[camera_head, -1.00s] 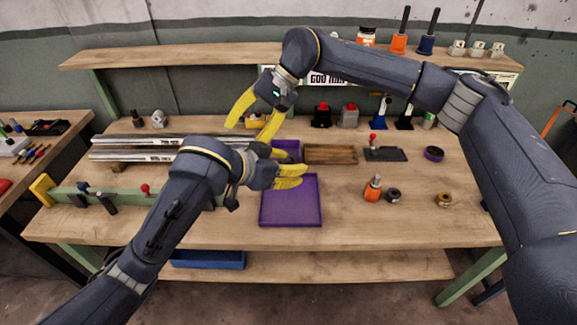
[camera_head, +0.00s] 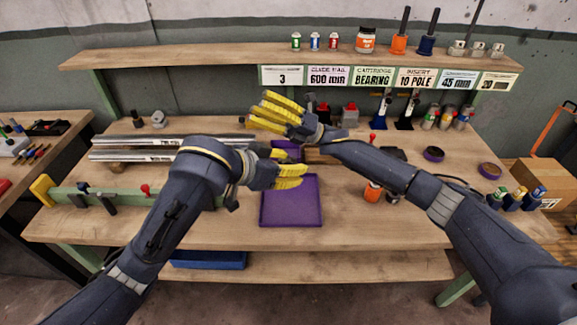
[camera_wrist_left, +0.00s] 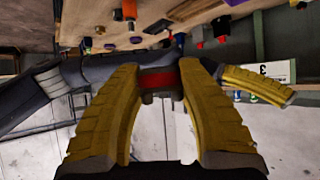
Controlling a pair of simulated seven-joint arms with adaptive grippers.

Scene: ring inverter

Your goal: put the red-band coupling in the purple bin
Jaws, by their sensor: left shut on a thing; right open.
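My left gripper (camera_wrist_left: 160,85) is shut on a dark piece with a red band (camera_wrist_left: 158,78), which looks like the red-band coupling, in the left wrist view. In the head view the left gripper (camera_head: 289,176) is over the far part of a shallow purple bin (camera_head: 291,212), and its held piece is hidden there. The bin looks empty where it shows. My right gripper (camera_head: 270,112) is open, beyond the left gripper near the back of the bench, with its fingers to the left. Its yellow fingers also show in the left wrist view (camera_wrist_left: 255,84).
Another purple surface (camera_head: 287,146) shows partly behind the left gripper. Metal rails (camera_head: 160,141) lie at left. A cardboard box (camera_head: 545,178) is at far right. The bench front is clear.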

